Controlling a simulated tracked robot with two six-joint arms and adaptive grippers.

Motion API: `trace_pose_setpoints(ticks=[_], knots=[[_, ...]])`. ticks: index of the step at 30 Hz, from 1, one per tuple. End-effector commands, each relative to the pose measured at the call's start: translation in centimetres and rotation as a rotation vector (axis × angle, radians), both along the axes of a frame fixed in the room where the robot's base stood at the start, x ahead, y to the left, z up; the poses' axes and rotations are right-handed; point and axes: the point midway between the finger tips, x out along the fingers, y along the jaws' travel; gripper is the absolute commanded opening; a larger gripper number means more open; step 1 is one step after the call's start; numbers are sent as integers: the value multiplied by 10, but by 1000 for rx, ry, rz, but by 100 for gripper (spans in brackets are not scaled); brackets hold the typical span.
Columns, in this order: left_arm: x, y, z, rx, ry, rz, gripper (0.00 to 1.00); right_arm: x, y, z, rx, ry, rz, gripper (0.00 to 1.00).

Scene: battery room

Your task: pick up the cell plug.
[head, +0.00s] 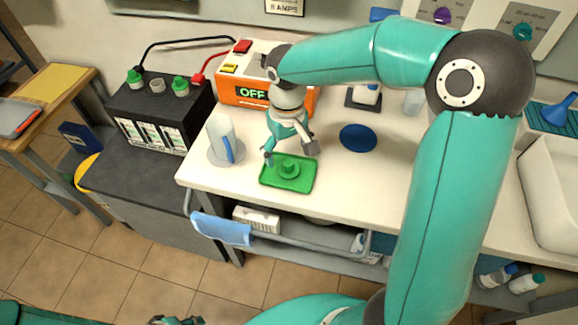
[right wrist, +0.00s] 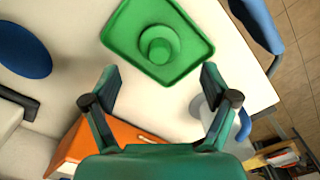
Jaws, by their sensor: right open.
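The cell plug (head: 289,167) is green and round, with a narrower knob on a wider flange. It sits in a shallow green tray (head: 268,181) at the front of the white bench. In the right wrist view the plug (right wrist: 159,43) lies inside the tray (right wrist: 119,33), ahead of the fingers. My right gripper (head: 290,154) is open and empty, just above and behind the plug; in the wrist view its fingers (right wrist: 160,73) are spread, with the plug beyond them. My left gripper (head: 176,321) is cut off at the bottom edge, and its jaws cannot be made out.
A white jug with a blue handle (head: 222,137) stands left of the tray. A blue disc (head: 358,138) lies to the right. An orange charger (head: 240,93) reading OFF stands behind. A black battery (head: 160,108) with two green plugs stands at left. A rail runs along the bench front.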

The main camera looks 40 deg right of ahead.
Motion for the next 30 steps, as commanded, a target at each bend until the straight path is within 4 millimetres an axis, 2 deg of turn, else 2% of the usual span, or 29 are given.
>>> trace_pose_setpoints(ticks=[4, 12, 21, 30], knots=[[0, 0, 3, 0, 0, 0, 40, -2, 0, -11, 0, 4, -1, 85], [0, 0, 8, 0, 0, 0, 40, -3, 0, -47, 0, 3, 1, 85], [0, 0, 8, 0, 0, 0, 40, -2, 1, -52, 0, 0, 2, 85], [0, 0, 8, 0, 0, 0, 40, -2, 1, -52, 0, 0, 3, 36]])
